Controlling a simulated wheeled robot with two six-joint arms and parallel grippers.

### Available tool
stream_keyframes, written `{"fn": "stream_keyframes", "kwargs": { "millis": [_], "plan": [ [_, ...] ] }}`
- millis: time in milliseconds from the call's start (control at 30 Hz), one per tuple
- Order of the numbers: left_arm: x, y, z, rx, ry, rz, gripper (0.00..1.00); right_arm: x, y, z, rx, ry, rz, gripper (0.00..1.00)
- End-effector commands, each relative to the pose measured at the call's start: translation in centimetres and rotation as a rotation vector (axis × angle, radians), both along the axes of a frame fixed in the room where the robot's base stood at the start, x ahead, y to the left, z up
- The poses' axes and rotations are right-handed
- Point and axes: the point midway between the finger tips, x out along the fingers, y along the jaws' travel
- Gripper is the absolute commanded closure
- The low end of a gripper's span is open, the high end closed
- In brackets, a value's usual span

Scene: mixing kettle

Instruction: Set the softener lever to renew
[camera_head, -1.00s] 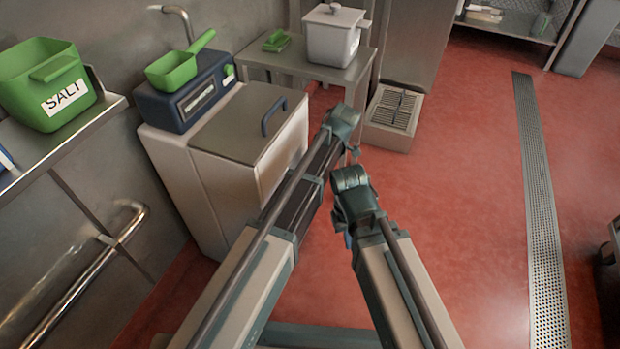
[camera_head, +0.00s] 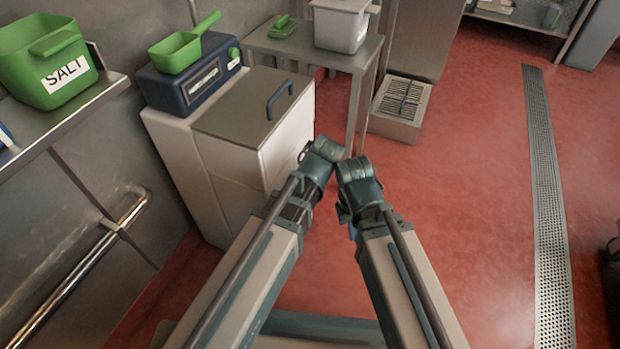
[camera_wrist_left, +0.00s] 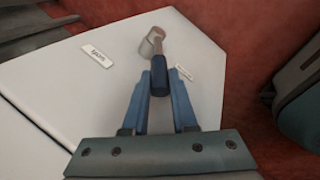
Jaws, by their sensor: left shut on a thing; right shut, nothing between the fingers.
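The softener is the white cabinet (camera_head: 219,186) with a grey lid, left of centre in the head view. In the left wrist view its white panel (camera_wrist_left: 75,78) carries a lever (camera_wrist_left: 157,62) with a metal hub and a dark blue handle. One label (camera_wrist_left: 97,56) lies left of the lever and another (camera_wrist_left: 185,73) just right of it; I cannot read them surely. My left gripper (camera_wrist_left: 163,84) is shut on the lever's handle. In the head view my arm hides the lever. My right gripper (camera_head: 350,228) is shut and empty, partly hidden by its arm.
A blue unit (camera_head: 192,78) with a green scoop (camera_head: 177,52) stands on the cabinet. A salt bin (camera_head: 50,68) sits on the left shelf. A steel table (camera_head: 337,62) with a grey pot (camera_head: 341,24) is behind. Red floor to the right is open.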

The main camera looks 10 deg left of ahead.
Motion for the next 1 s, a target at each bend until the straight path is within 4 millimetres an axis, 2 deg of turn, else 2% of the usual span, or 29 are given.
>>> {"fn": "stream_keyframes", "kwargs": {
  "millis": [33, 233, 733, 767, 800, 900, 1000],
  "plan": [
    [-0.51, 0.14, -0.45, -0.008, -0.016, 0.001, 1.0, 0.01, 0.0, -0.55, 0.0, 0.0, 0.0, 1.0],
    [-0.76, 0.21, -0.56, -0.026, -0.069, 0.001, 1.0, 0.02, 0.0, -1.05, 0.0, -0.001, 0.0, 1.0],
    [-0.67, 0.19, -0.44, -0.032, -0.089, 0.0, 1.0, 0.02, 0.01, -1.09, 0.0, -0.001, 0.0, 1.0],
    [-0.68, 0.19, -0.43, -0.032, -0.089, 0.0, 0.72, 0.02, 0.01, -1.09, 0.0, -0.001, 0.0, 1.0],
    [-0.68, 0.19, -0.43, -0.031, -0.089, 0.0, 0.65, 0.02, 0.01, -1.08, 0.0, -0.001, 0.0, 1.0],
    [-0.7, 0.2, -0.42, -0.031, -0.089, 0.0, 0.47, 0.02, 0.01, -1.08, 0.0, -0.001, 0.0, 1.0],
    [-0.7, 0.21, -0.42, -0.031, -0.089, 0.001, 0.44, 0.02, 0.01, -1.08, 0.0, -0.001, 0.0, 1.0]
  ]
}}
